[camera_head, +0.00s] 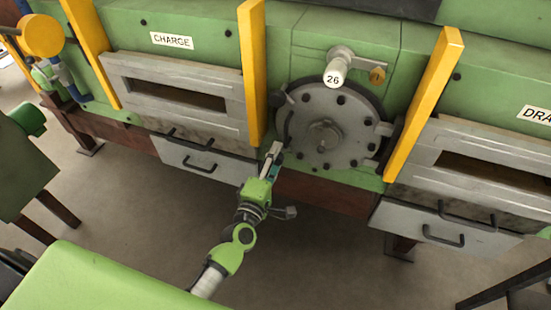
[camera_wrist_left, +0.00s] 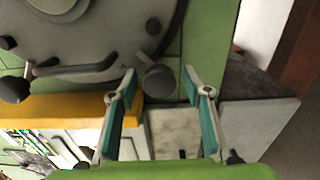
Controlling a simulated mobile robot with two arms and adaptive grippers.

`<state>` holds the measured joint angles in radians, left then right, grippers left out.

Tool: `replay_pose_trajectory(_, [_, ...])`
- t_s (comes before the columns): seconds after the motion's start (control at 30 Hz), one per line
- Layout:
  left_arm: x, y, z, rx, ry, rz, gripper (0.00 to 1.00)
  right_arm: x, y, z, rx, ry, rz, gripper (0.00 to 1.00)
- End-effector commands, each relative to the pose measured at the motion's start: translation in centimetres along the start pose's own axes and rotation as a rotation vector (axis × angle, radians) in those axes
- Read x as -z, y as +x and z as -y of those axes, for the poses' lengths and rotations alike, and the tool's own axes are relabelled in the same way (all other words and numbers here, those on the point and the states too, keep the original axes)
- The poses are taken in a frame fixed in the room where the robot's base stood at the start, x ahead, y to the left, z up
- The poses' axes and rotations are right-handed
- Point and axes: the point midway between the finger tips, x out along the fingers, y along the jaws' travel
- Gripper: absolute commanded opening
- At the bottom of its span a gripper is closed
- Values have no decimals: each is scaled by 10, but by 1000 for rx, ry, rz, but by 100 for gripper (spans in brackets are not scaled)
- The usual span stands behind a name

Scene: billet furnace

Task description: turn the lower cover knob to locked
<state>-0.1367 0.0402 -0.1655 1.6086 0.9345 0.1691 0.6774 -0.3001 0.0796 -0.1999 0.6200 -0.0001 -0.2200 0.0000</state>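The round grey furnace cover (camera_head: 332,126) sits between two yellow posts. The lower cover knob (camera_wrist_left: 160,80) is a dark round knob on a short arm at the cover's rim, in the left wrist view. In the head view it is hidden or too small to tell from my gripper. My left gripper (camera_head: 275,150) is at the cover's lower left edge. The left wrist view shows its teal-padded fingers (camera_wrist_left: 158,74) spread apart, with the knob appearing between their tips. I see no contact. The upper cover knob (camera_wrist_left: 15,88) is farther left there. My right gripper is not in view.
The left yellow post (camera_head: 253,75) stands close beside my left gripper. Open floor (camera_head: 320,265) lies in front.

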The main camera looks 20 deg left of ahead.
Motion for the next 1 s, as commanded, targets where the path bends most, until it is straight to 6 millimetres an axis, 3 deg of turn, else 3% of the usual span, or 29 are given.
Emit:
replay_pose_trajectory(0.37, [0,-6,0,0,2,0,44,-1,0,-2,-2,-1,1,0])
replay_pose_trajectory(0.8, [0,-85,2,3,3,2,44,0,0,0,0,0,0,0])
replay_pose_trajectory(1.0, [0,-112,1,2,2,1,44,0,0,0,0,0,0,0])
